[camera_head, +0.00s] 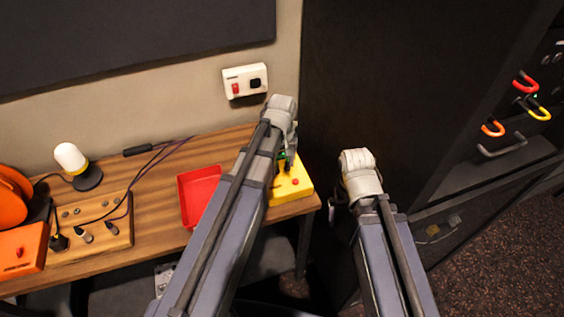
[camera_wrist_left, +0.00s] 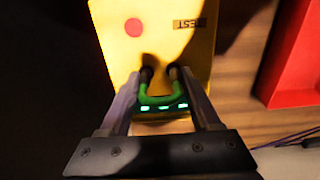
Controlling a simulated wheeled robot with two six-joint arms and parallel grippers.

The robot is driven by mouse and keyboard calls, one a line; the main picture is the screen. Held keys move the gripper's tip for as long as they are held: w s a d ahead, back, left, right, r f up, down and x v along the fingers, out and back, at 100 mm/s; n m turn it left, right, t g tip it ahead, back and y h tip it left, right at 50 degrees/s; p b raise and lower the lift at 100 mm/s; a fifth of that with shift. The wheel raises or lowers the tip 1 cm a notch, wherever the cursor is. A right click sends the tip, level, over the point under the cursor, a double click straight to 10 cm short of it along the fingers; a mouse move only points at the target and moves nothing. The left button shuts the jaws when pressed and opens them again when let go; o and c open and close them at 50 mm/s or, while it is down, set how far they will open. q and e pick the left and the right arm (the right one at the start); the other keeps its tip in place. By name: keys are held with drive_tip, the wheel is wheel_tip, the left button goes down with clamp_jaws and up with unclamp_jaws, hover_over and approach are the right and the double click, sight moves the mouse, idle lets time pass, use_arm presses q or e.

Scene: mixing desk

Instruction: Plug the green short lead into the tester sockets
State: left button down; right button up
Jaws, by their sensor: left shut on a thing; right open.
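The yellow tester (camera_head: 293,184) stands at the right end of the wooden desk. It also shows in the left wrist view (camera_wrist_left: 190,62), with a red spot and a "TEST" label. My left gripper (camera_head: 284,160) is over the tester and shut on the green short lead (camera_wrist_left: 161,99), a U-shaped loop. The lead's two dark plug ends point at the tester's face and seem to meet it; shadow hides how deep they sit. Small bright green marks show by the loop. My right gripper (camera_head: 337,207) is open and empty, off the desk's right end.
A red tray (camera_head: 199,196) lies left of the tester. A wooden block with leads (camera_head: 98,225), an orange box (camera_head: 20,252) and a lamp (camera_head: 73,161) stand further left. A dark rack with coloured leads (camera_head: 525,82) is at right.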

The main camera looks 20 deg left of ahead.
use_arm(q)
drive_tip(key=shift+f, duration=0.3)
unclamp_jaws()
drive_tip(key=shift+r, duration=0.1)
drive_tip(key=shift+r, duration=0.1)
wheel_tip(320, 180, up, 8)
drive_tip(key=p, duration=0.7)
drive_tip(key=shift+p, duration=0.3)
drive_tip(key=shift+f, duration=0.2)
drive_tip(key=shift+f, duration=0.15)
wheel_tip(320, 180, down, 8)
drive_tip(key=b, duration=0.8)
drive_tip(key=shift+r, duration=0.2)
